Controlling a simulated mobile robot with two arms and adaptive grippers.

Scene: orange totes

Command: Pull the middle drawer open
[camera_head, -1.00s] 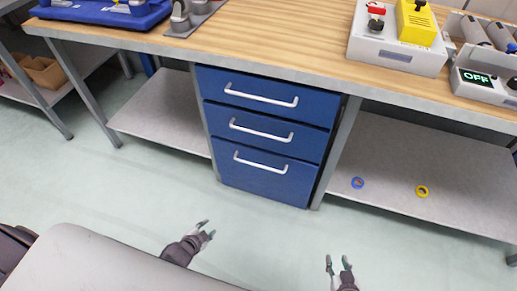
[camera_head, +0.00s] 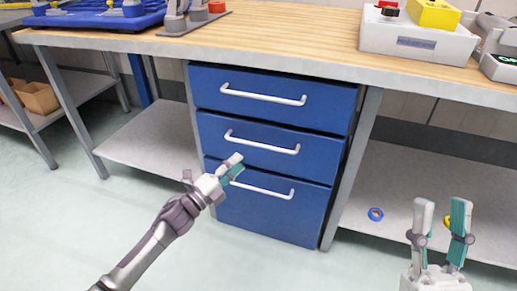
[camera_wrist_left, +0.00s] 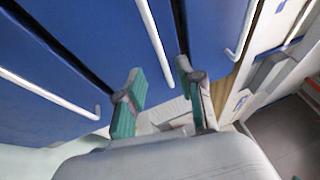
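The blue middle drawer (camera_head: 215,128) is shut, between the top drawer and the bottom drawer. Its white bar handle (camera_head: 262,142) also shows in the left wrist view (camera_wrist_left: 154,40), running down toward the gap between my fingers. My left gripper (camera_head: 232,168) is near the left part of this handle, just below it in the head view. In the left wrist view my left gripper (camera_wrist_left: 159,68) has its fingers apart, with nothing held. Whether it touches the drawer front cannot be told. My right gripper (camera_head: 441,215) is open and empty at the lower right.
The top drawer (camera_head: 325,90) and bottom drawer (camera_head: 260,215) are shut. A wooden worktop (camera_head: 290,42) overhangs the drawers. Grey lower shelves (camera_head: 150,140) lie either side; a blue ring (camera_head: 376,214) and a yellow ring (camera_head: 447,222) are on the right one.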

